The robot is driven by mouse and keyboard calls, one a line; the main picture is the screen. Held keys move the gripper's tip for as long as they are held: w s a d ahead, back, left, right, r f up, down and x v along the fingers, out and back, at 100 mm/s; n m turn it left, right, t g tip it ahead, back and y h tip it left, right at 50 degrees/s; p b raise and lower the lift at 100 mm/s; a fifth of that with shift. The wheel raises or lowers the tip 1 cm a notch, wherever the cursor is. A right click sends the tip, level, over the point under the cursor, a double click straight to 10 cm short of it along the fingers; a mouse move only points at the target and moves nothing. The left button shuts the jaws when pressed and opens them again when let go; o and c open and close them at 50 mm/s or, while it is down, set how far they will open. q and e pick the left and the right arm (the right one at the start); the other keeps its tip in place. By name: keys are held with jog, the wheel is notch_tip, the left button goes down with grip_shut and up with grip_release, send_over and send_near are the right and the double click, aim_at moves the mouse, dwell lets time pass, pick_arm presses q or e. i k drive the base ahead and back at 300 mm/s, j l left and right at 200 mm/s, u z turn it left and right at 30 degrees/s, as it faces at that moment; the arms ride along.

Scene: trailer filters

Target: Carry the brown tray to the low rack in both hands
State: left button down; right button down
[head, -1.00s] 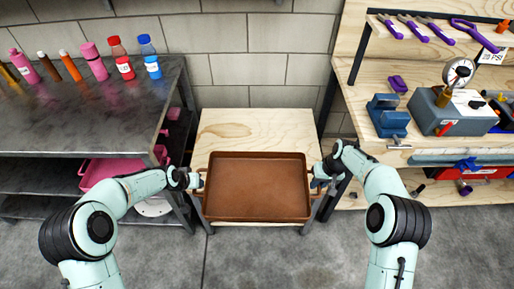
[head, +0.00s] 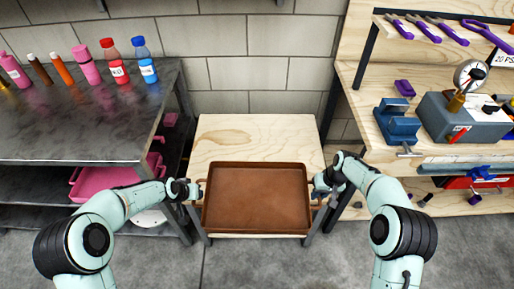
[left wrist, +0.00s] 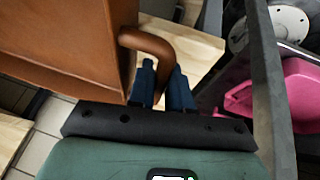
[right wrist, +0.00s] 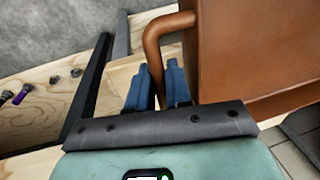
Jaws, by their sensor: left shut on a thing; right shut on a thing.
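The brown tray (head: 257,198) is empty and looks level in the head view, over the front part of a low wooden-topped rack (head: 258,135). I cannot tell whether it touches the rack top. My left gripper (head: 197,190) is shut on the tray's left handle; that handle shows between its blue fingers in the left wrist view (left wrist: 150,45). My right gripper (head: 318,191) is shut on the right handle, which shows in the right wrist view (right wrist: 153,45). The tray's underside edge is hidden in the head view.
A dark metal shelf unit (head: 70,135) with several bottles stands on the left, with a pink bin (head: 105,180) on a lower shelf. A wooden workbench (head: 365,100) with a blue vise (head: 397,122) and a gauge device stands on the right. The rack's back half is clear.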

aim_at(257, 151)
jog(key=i, duration=0.9)
